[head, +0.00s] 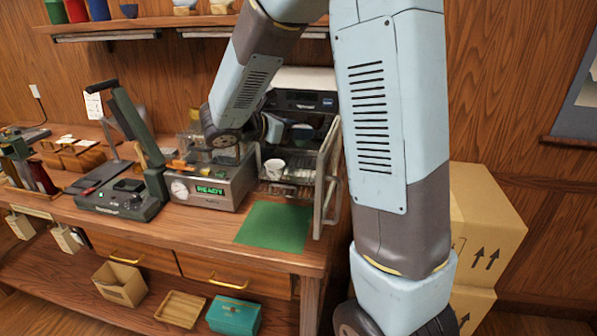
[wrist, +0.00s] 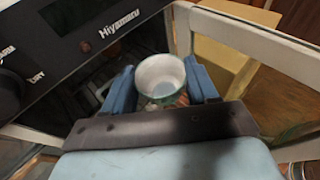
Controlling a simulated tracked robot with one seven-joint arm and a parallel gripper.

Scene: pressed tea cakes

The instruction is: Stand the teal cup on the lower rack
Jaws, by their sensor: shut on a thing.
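The teal cup (wrist: 164,98), white inside, sits between the blue fingers of my gripper (wrist: 160,80) in the wrist view, and the fingers are shut on it. In the head view the teal cup (head: 302,132) is held upright at the open front of the dark drying cabinet (head: 300,98), above the lower part of its interior. My gripper (head: 284,130) reaches in from the left, partly hidden by my arm. A wire rack (head: 296,178) shows low in the cabinet, with a white cup (head: 273,168) at its left. The cup appears apart from the rack.
The cabinet's glass door (head: 327,178) stands open on the right. A metal box reading READY (head: 212,190) stands close on the left. A green mat (head: 275,227) lies bare in front. Cardboard boxes (head: 484,235) stand at the right.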

